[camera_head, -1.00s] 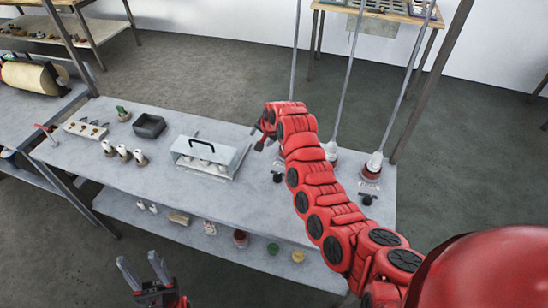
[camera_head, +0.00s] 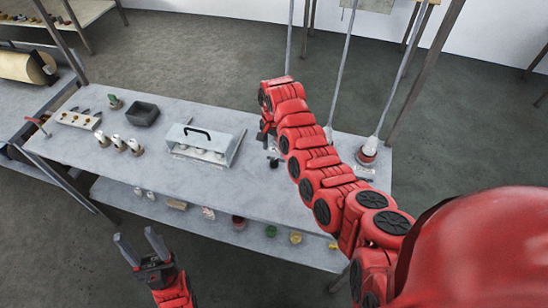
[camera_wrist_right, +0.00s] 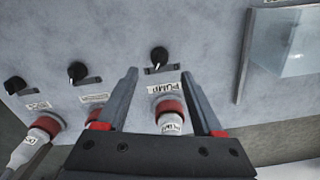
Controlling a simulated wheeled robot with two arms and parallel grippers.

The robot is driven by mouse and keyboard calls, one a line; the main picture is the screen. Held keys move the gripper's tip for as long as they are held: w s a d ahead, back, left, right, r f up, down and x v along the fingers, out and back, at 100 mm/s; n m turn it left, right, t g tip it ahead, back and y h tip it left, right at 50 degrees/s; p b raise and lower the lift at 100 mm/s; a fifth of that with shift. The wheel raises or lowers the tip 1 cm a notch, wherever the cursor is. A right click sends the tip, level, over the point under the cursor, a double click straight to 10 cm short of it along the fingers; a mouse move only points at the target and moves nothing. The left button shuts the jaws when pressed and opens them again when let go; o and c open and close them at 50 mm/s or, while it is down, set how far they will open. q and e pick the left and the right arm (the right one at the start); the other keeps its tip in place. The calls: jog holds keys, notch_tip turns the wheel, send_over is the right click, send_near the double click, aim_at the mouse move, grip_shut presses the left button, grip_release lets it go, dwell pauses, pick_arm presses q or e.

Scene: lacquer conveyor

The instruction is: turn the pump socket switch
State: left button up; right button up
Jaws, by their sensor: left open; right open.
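The pump socket switch (camera_wrist_right: 158,57) is a black knob with a pale pointer, seen in the right wrist view beyond my fingertips. A white label reading PUMP (camera_wrist_right: 164,89) and a red socket with a white plug (camera_wrist_right: 170,116) lie on the near side of it. My right gripper (camera_wrist_right: 160,82) is open, its fingers on either side of the label and apart from the knob. In the head view my right arm hides most of this socket. My left gripper (camera_head: 140,243) is open and empty in front of the table, at the lower left.
Two more black knobs (camera_wrist_right: 77,72) (camera_wrist_right: 14,85) with labelled sockets sit to the left in the wrist view. A clear-covered box (camera_head: 206,145) with a black handle stands beside my right gripper. Grey poles or cables rise from the sockets.

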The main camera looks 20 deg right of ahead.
aim_at(274, 160)
jog(key=shift+f, duration=3.45)
jog(key=shift+c, duration=0.2)
grip_shut()
